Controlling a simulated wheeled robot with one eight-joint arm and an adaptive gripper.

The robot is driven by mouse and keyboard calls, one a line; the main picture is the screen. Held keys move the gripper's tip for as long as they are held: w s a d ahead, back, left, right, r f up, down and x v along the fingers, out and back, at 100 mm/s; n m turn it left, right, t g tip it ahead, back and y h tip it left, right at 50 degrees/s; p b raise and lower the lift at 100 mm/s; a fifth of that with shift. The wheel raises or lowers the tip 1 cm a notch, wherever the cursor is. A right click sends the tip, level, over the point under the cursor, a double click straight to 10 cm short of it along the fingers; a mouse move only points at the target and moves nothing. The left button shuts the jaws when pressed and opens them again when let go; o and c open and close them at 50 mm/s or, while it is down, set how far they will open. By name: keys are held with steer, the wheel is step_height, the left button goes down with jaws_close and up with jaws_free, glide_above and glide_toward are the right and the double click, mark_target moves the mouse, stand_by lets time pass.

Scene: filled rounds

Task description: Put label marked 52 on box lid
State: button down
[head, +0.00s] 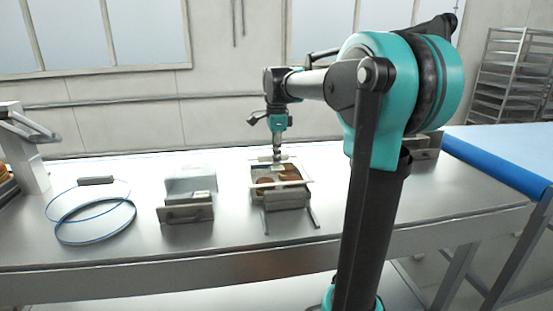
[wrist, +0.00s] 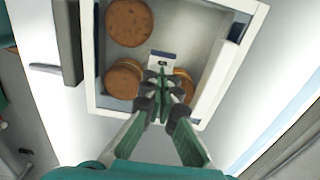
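A light-rimmed box (head: 268,187) stands on the steel table, below my gripper (head: 277,155). In the wrist view the box rim (wrist: 93,95) surrounds several brown round pieces (wrist: 129,22); whether a clear lid covers them I cannot tell. My gripper's fingers (wrist: 161,84) are close together over the box, with their tips at the lower edge of a small white label (wrist: 164,60) with a blue edge and a dark mark. The fingers appear shut on this label. Its number is too small to read. The tips hide part of the round pieces behind.
A grey holder with a clear upright part (head: 187,212) stands left of the box. Blue-edged loops (head: 95,238) lie further left. A pale machine (head: 22,150) is at the left end. A blue-topped surface (head: 500,160) is at right. Bare table lies between these things.

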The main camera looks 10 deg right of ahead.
steer(key=shift+f, duration=0.55)
stand_by(1.2)
step_height(320, 180, up, 8)
stand_by(1.2)
